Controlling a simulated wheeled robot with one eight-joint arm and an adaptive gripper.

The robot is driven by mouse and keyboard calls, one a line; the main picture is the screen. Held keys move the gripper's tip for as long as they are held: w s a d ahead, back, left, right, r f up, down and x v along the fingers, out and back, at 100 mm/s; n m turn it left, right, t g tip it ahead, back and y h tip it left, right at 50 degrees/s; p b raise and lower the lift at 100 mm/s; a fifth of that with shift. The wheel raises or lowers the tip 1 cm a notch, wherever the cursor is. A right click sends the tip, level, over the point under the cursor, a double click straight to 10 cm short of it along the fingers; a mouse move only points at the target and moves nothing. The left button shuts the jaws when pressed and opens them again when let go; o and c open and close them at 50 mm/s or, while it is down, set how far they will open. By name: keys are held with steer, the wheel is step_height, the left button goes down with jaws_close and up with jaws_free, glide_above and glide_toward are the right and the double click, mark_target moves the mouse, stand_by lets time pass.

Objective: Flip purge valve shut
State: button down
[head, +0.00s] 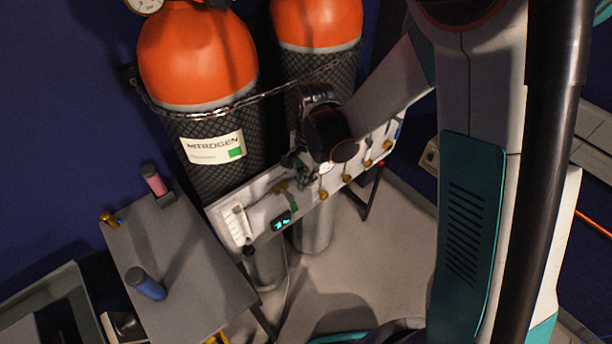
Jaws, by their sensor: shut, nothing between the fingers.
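A pale valve panel (268,195) stands in front of the gas cylinders, with several brass valves along it. Which one is the purge valve I cannot tell. A brass valve (280,187) with a small green part (294,206) near it sits left of my gripper. Other brass valves (347,179) run along the panel to the right. My gripper (304,173) is small and dark in the head view, shut and empty, in front of the panel's middle. It hides part of the panel, and I cannot tell whether it touches any valve.
Two orange-topped cylinders, a nitrogen one (200,60) and another (318,25), stand behind a chain. A grey table (195,255) at the left holds a pink cylinder (154,180) and a blue one (145,283). A lit readout (281,221) hangs on the panel. Floor (385,240) is clear at right.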

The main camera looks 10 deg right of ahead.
step_height(320, 180, down, 6)
steer(key=b, duration=0.1)
steer(key=shift+s+a+f+b, duration=0.15)
steer(key=shift+a+f+b, duration=0.05)
steer(key=shift+b, duration=0.2)
steer(key=shift+s+a+f+b, duration=0.45)
steer(key=shift+a+b, duration=0.15)
steer(key=shift+b, duration=0.25)
steer(key=shift+r, duration=0.1)
step_height(320, 180, up, 10)
steer(key=w+d+p, duration=0.1)
steer(key=d+p, duration=0.1)
steer(key=p, duration=0.4)
steer(key=shift+w+f, duration=0.2)
steer(key=shift+w, duration=0.05)
